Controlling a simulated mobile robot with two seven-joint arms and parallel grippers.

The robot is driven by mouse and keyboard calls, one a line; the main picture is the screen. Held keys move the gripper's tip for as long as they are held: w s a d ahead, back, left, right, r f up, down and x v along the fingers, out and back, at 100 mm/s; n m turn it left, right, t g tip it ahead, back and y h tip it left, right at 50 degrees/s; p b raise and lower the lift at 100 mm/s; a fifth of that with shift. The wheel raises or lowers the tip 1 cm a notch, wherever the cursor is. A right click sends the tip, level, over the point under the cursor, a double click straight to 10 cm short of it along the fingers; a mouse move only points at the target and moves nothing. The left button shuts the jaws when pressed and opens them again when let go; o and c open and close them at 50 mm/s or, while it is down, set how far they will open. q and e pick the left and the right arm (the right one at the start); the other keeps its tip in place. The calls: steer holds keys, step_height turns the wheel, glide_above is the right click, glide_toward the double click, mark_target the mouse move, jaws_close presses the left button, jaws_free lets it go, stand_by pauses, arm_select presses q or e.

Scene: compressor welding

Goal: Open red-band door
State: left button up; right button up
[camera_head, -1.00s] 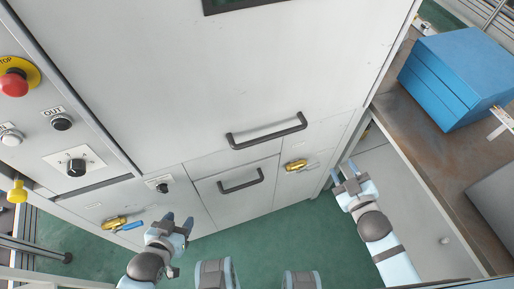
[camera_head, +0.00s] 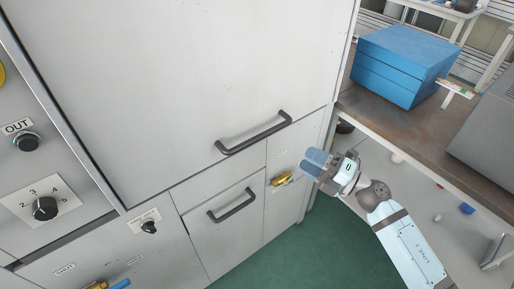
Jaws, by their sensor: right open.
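I see no red band on any door in view. A large grey cabinet door (camera_head: 190,80) fills the upper middle, shut, with a dark bar handle (camera_head: 254,133) at its lower right. Below it is a smaller shut grey panel (camera_head: 215,239) with its own dark bar handle (camera_head: 233,205). My right gripper (camera_head: 312,165) is open and empty, to the right of both handles and apart from them, its fingers pointing left close to a brass-coloured fitting (camera_head: 283,178) in the picture. My left gripper is out of view.
A rusty-topped bench (camera_head: 425,130) with a blue box (camera_head: 405,63) stands to the right, close behind my right arm. A control panel with a numbered knob (camera_head: 45,208) is at the left. Green floor (camera_head: 265,262) is clear below.

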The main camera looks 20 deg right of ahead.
mark_target(262, 133)
steer(key=p+x, duration=0.1)
steer(key=x, duration=1.2)
steer(key=shift+w+a, duration=0.15)
steer(key=shift+w, duration=0.1)
jaws_close()
